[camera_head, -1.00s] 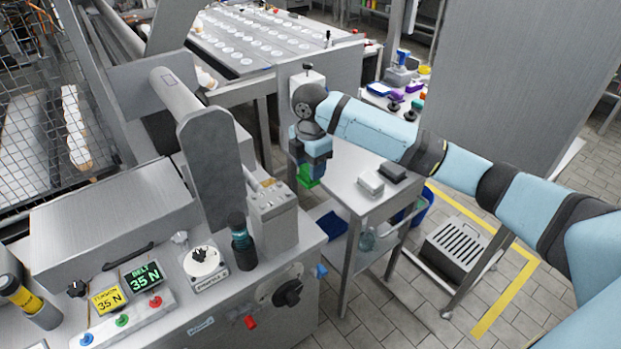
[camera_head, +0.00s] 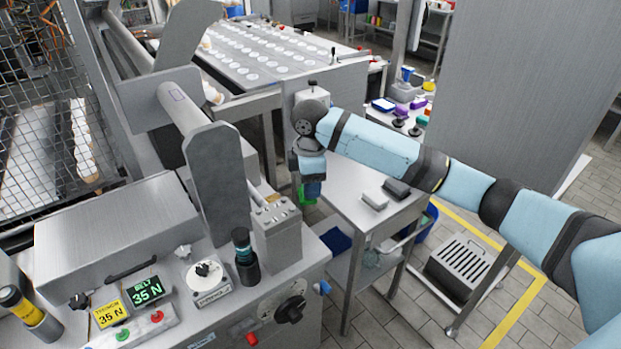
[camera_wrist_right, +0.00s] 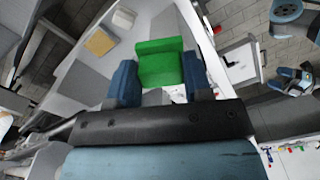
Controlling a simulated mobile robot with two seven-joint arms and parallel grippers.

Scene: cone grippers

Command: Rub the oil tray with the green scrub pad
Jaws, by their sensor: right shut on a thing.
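My right gripper (camera_head: 311,190) is shut on the green scrub pad (camera_head: 306,197). It points down beside the grey machine, near the left end of the steel side table. In the right wrist view the pad (camera_wrist_right: 160,66) is a bright green block between the two blue fingers (camera_wrist_right: 160,80). The gripper hides part of the pad in the head view. I cannot tell whether the pad touches anything below it. I cannot pick out the oil tray for sure in either view.
The steel side table (camera_head: 352,180) carries a dark block (camera_head: 397,189) and a light grey block (camera_head: 374,202). A grey machine (camera_head: 277,232) with an upright post stands close on the left. A slotted grey box (camera_head: 465,262) is on the floor at right.

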